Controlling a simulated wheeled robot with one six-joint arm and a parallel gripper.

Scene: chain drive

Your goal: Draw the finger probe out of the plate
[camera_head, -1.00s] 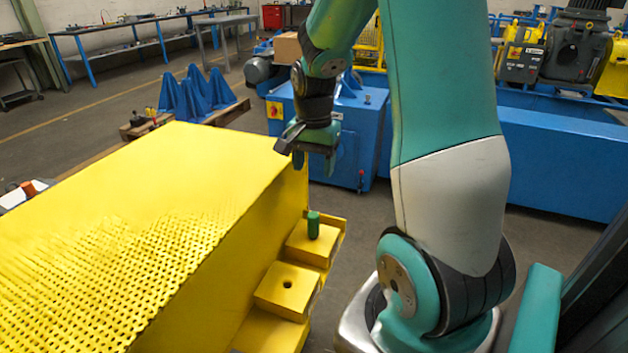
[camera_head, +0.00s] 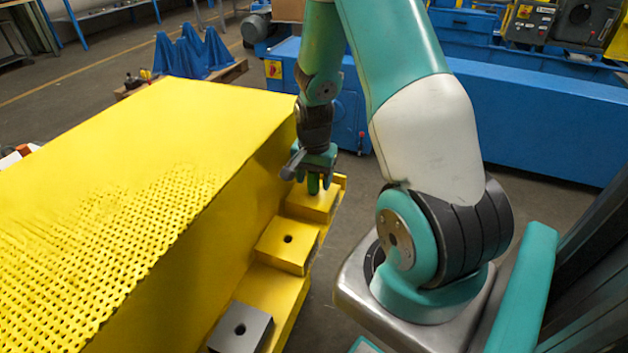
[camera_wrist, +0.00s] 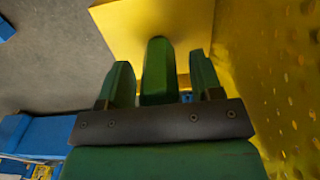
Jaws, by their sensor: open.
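The green finger probe (camera_wrist: 156,72) stands upright in the far yellow plate block (camera_head: 313,203) on the ledge beside the big yellow guard. In the wrist view the probe shows between the two green fingers of my gripper (camera_wrist: 162,82), with a gap on each side. In the head view my gripper (camera_head: 313,180) is over the far block, around the probe's upper part. The jaws are open and not closed on the probe. The probe's lower end is hidden in the block.
A second yellow block (camera_head: 288,240) with an empty hole and a grey block (camera_head: 240,328) with a hole sit nearer on the ledge. The tall perforated yellow guard (camera_head: 150,190) rises close to the left. A blue machine base (camera_head: 530,125) stands behind, across open floor.

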